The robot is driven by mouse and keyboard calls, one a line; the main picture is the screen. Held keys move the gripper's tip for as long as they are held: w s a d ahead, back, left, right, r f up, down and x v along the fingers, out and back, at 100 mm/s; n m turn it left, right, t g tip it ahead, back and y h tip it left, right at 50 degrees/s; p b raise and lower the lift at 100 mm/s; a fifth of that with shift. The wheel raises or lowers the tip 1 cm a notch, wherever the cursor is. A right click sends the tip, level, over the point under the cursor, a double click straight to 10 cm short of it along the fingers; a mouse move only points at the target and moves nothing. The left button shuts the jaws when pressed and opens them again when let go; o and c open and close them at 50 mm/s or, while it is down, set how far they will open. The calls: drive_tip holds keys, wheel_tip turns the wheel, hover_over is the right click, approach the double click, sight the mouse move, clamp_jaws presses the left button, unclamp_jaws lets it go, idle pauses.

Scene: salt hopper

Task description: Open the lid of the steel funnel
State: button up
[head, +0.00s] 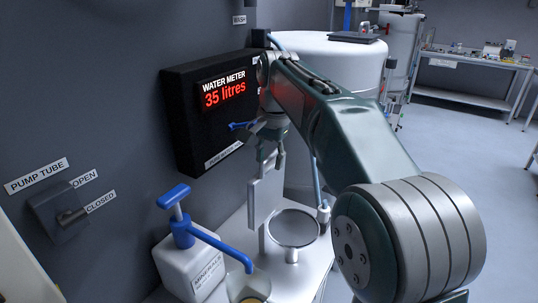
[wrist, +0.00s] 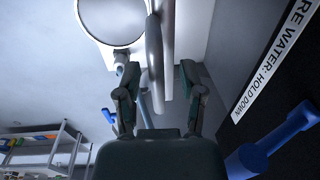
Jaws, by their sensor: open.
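The steel funnel (head: 292,228) stands on the white bench top, its round mouth facing up and uncovered. A grey plate, which looks like its lid (head: 264,195), stands upright on the funnel's left side. My gripper (head: 270,155) is above the lid's upper edge, fingers pointing down. In the wrist view, the funnel's round mouth (wrist: 115,18) is at the top, and the lid (wrist: 154,62) shows edge-on, reaching between the fingertips of my open gripper (wrist: 159,78). I see no clear contact between fingers and lid.
A minerals bottle with a blue pump (head: 185,255) and a glass beaker (head: 248,287) stand in front. The water meter (head: 212,105) is on the wall at the left. A blue lever (wrist: 268,142) is close beside my gripper. Open floor lies to the right.

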drive_tip(key=r, duration=1)
drive_tip(key=shift+s+d+r, duration=0.15)
drive_tip(key=shift+d+r, duration=0.1)
drive_tip(key=shift+d, duration=0.1)
drive_tip(key=shift+s+r, duration=0.1)
drive_tip(key=shift+r, duration=0.55)
drive_tip(key=s+d+f+n+t, duration=0.1)
drive_tip(key=s+d+f+n, duration=0.15)
drive_tip(key=s, duration=0.35)
drive_tip(key=s+d+f+n+t, duration=0.1)
drive_tip(key=s+d+f+t, duration=0.15)
drive_tip(key=s, duration=0.35)
drive_tip(key=s+d+f+n+t, duration=0.1)
drive_tip(key=s+d+f+n, duration=0.2)
drive_tip(key=s+f, duration=1.2)
drive_tip(key=shift+s+d+f+n+h, duration=0.2)
drive_tip(key=shift+d+f+n+h, duration=0.2)
drive_tip(key=shift+d+f, duration=0.35)
